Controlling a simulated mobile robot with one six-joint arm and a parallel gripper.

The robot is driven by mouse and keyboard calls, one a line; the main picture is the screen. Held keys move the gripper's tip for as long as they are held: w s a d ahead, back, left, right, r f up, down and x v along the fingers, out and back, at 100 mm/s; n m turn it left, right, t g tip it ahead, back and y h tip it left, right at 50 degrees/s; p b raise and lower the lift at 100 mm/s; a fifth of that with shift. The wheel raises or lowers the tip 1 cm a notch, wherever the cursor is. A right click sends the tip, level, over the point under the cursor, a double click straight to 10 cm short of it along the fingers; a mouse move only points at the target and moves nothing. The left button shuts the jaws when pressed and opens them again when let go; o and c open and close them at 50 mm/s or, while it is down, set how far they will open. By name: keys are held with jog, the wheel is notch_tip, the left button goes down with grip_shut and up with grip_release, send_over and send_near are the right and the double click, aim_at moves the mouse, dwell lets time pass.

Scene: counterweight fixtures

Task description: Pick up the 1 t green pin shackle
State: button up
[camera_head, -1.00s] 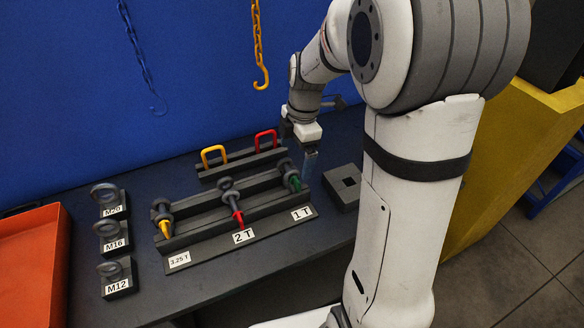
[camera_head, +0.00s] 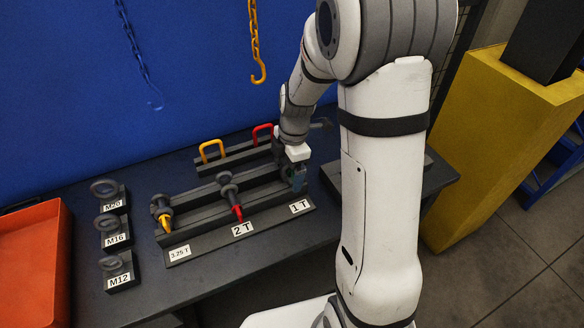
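My gripper (camera_head: 297,180) is low over the right end of the dark shackle rack (camera_head: 207,234), at the slot labelled 1 T (camera_head: 300,207). The green pin shackle is hidden behind my gripper in this view. I cannot tell whether the fingers are open or shut, or whether they touch the shackle. A shackle with a red pin (camera_head: 237,211) sits in the middle slot labelled 2 T. A shackle with a yellow pin (camera_head: 164,222) sits in the left slot labelled 3.25 T.
Behind the rack, a second holder carries a yellow loop (camera_head: 212,150) and a red loop (camera_head: 262,132). Eye bolts on blocks marked M20, M16 and M12 (camera_head: 119,272) stand left. An orange bin (camera_head: 36,262) is far left. A yellow hook (camera_head: 258,75) hangs above.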

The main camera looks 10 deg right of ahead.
jog(key=c, duration=0.7)
